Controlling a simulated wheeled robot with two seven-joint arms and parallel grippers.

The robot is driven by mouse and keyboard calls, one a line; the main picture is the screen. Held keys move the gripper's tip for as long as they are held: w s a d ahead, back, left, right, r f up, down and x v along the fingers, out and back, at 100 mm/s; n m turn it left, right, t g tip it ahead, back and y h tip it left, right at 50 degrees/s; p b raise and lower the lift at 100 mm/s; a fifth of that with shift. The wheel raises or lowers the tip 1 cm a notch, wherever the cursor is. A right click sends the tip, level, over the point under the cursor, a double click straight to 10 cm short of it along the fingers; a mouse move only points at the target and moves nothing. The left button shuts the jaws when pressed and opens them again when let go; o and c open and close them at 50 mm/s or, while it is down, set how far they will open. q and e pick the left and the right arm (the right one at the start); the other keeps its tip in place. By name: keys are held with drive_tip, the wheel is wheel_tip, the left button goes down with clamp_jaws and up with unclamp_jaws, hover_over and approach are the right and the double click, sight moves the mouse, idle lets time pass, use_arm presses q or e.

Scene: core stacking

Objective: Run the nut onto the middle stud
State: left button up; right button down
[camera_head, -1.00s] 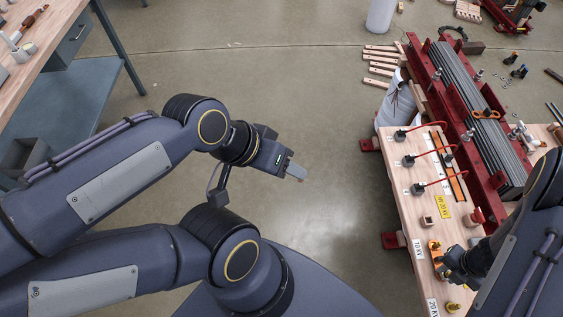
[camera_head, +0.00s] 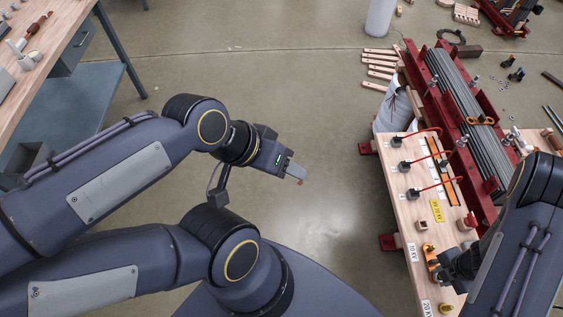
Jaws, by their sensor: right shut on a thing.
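My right gripper (camera_head: 442,265) is low over the near end of the wooden bench top, beside the "10 kV" label. It is shut on a small orange part (camera_head: 430,258), much of which its dark fingers hide. I cannot make out a nut there. Upright metal studs stand along the red clamp frame (camera_head: 430,92) around the dark core strips (camera_head: 465,110); one stud (camera_head: 462,141) is near the middle of the left side. My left gripper (camera_head: 295,172) hangs over bare floor, far from the bench; its finger gap is unclear.
Several black plugs with red cables (camera_head: 397,141) line the bench's left part. A yellow label (camera_head: 437,210) and a brass knob (camera_head: 446,308) are close to the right arm. An orange two-holed link (camera_head: 480,122) lies on the core. The floor between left arm and bench is clear.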

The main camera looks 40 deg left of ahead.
drive_tip(key=shift+r+m+p, duration=0.2)
drive_tip(key=shift+m+p, duration=0.4)
drive_tip(key=shift+p, duration=0.15)
drive_tip(key=shift+m+p, duration=1)
drive_tip(key=shift+m, duration=0.1)
drive_tip(key=shift+f+m+p, duration=0.15)
drive_tip(key=shift+m+p, duration=0.2)
drive_tip(key=shift+m, duration=0.25)
drive_tip(key=c, duration=1)
unclamp_jaws()
drive_tip(key=shift+c, duration=0.2)
wheel_tip(320, 180, up, 8)
drive_tip(key=shift+f+p, duration=0.1)
drive_tip(key=shift+p, duration=0.25)
